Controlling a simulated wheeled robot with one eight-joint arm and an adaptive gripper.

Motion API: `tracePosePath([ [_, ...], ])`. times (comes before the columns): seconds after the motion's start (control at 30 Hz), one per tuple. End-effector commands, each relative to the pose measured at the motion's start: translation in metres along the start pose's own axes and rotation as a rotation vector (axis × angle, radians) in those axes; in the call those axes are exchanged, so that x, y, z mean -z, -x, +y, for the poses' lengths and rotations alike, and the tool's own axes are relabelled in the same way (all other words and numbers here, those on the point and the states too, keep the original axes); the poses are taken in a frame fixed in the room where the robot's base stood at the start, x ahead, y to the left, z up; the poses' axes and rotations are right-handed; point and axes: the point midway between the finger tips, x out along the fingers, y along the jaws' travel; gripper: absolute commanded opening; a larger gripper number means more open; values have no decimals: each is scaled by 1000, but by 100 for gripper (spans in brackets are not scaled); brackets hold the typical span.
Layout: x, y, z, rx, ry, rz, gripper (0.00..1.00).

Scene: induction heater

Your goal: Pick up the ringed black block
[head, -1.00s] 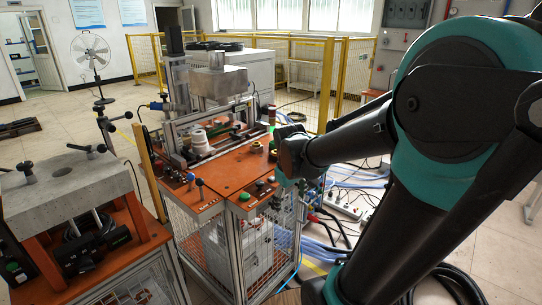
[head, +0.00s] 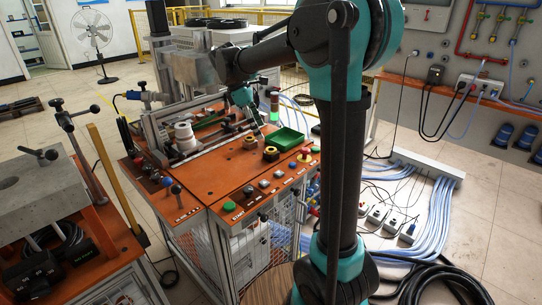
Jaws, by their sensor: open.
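A black block with a yellow ring (head: 271,154) stands on the orange tabletop (head: 205,180) of the machine, in front of the green tray. A second, similar small dark block with an orange-yellow ring (head: 250,142) stands a little behind and to its left. My gripper (head: 257,128) hangs from the arm above the back right of the tabletop, behind the two ringed blocks and apart from them. It points down, is open, and seems empty, though its fingers are small and thin in this view.
A green tray (head: 285,139) sits just right of the blocks. White spools (head: 185,137) and a metal frame stand to the left. Buttons, including a red one (head: 305,153), line the tabletop's front and right edges. A grey-topped machine (head: 40,180) stands at left.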

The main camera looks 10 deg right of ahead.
Motion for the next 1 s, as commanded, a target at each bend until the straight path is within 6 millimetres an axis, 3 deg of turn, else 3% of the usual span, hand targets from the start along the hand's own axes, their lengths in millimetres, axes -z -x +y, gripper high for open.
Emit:
tracePosePath([
  [0.2,0,-39,0,1,-1,0,76],
  [0.47,-1,-56,0,0,-2,1,76],
  [0.8,-3,-100,0,0,-2,1,76],
  [1.0,-3,-105,-1,-1,-2,1,76],
])
